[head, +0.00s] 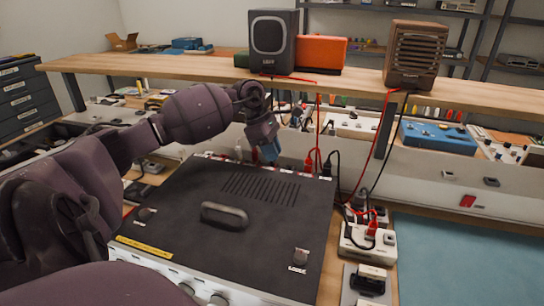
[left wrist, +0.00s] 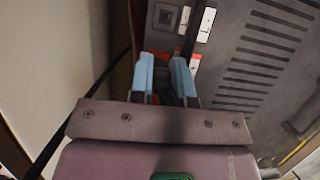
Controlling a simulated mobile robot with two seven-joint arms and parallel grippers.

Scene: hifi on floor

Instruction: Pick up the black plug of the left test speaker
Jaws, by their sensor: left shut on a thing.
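My left gripper (head: 269,153), with blue fingers, is at the back edge of the black hi-fi unit (head: 190,225). In the left wrist view its two fingers (left wrist: 165,75) are close together on a small dark thing, which I take to be the black plug (left wrist: 168,91); the fingers hide most of it, with some dark red beside it. The grey left test speaker (head: 272,42) stands on the bench above, with a red and a dark lead running down. My right gripper is not in view.
Right of the gripper, a red plug (head: 309,162) and a black plug (head: 327,168) stand at the unit's back edge. A blue-green mat (head: 460,260) is clear at right.

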